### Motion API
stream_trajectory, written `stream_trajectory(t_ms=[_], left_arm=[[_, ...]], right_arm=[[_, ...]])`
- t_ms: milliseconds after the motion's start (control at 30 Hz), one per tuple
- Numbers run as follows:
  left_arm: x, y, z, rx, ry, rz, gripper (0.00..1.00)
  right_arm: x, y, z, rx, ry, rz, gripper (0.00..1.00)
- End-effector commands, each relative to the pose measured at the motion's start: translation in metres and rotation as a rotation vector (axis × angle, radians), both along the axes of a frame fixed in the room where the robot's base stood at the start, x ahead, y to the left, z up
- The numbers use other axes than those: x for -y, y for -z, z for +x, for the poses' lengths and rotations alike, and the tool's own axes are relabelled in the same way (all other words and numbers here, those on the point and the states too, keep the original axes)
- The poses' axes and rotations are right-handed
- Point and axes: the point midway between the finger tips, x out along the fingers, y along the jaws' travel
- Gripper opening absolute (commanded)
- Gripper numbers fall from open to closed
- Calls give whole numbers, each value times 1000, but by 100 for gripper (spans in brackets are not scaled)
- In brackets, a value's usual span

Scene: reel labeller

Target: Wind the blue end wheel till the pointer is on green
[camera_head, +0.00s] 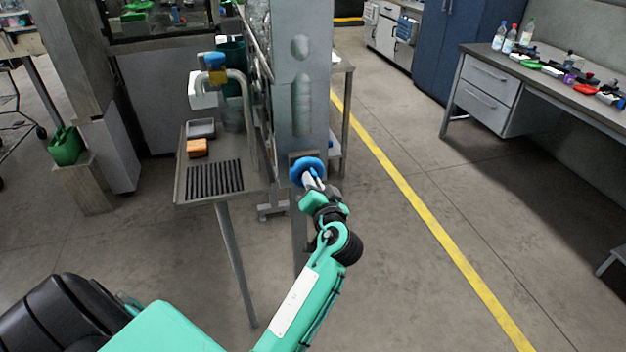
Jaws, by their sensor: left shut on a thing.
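The blue end wheel (306,168) sits on the end face of the grey machine (301,95), low on its column. My left gripper (311,180) is at the wheel's front, shut on it, with the teal and black wrist just below and to the right. The gripper and wrist hide the lower right part of the wheel. I cannot make out the pointer or any green mark in this view. My right gripper is not in view.
A metal sink stand (182,180) with a tap, an orange sponge (197,148) and a black ribbed mat is left of the machine. A bench (462,48) with bottles stands at the right. The floor between, with a yellow line (398,184), is clear.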

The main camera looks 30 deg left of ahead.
Motion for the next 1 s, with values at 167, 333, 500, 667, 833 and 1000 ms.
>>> stream_trajectory(t_ms=[167,333,500,667,833,1000], left_arm=[[0,-3,0,-128,0,109,0],[0,-2,1,-253,0,214,0],[1,-2,1,-369,0,316,0],[1,-1,1,-467,0,399,0],[1,0,1,-549,0,469,0],[1,1,1,-605,0,516,0]], right_arm=[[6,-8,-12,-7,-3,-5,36],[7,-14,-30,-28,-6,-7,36],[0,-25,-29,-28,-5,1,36],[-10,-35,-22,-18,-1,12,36],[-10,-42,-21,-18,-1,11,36],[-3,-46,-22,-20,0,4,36]])
